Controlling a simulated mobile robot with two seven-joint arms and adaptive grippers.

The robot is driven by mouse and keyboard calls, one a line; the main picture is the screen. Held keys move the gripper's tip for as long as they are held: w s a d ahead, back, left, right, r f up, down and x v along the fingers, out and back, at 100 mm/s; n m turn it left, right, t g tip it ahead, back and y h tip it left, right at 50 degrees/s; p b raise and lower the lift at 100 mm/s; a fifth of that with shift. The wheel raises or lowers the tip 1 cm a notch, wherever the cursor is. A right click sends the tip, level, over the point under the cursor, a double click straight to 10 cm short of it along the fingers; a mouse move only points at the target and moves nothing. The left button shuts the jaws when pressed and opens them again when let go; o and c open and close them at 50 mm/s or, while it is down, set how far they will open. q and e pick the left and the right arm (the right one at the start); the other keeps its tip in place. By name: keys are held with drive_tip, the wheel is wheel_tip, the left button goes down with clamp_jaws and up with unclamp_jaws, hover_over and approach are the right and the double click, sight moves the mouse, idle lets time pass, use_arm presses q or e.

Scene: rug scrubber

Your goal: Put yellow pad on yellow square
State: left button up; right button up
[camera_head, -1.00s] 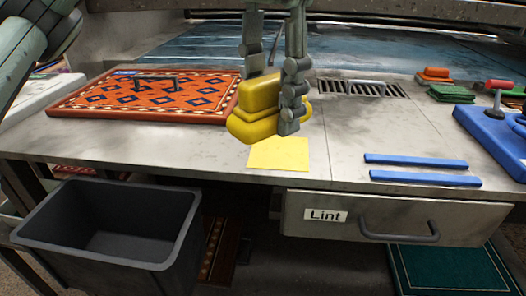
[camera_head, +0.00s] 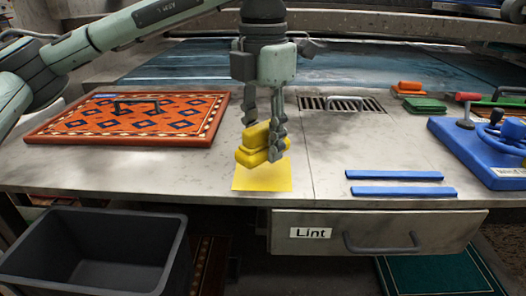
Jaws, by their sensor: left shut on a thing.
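The yellow pad (camera_head: 252,157) has a wide base and a raised grip on top. My left gripper (camera_head: 263,132) is shut on its grip, pointing down from above. The pad is over the back part of the yellow square (camera_head: 262,181), a flat marking near the table's front edge. The front of the square shows; the pad hides its back part. I cannot tell whether the pad touches the table. My right gripper is not in view.
A patterned orange rug board (camera_head: 130,119) with a handle lies at left. Two blue strips (camera_head: 395,175) lie at right, near a blue block (camera_head: 480,150). A slotted drain (camera_head: 342,104) is behind. A dark bin (camera_head: 95,250) stands below, beside a drawer labelled Lint (camera_head: 380,232).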

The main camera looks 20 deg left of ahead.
sight(263, 156)
use_arm(q)
drive_tip(key=shift+f, duration=1.55)
drive_tip(key=shift+f, duration=0.1)
drive_tip(key=o, duration=1.1)
wheel_tip(263, 156, up, 12)
drive_tip(key=shift+r, duration=0.1)
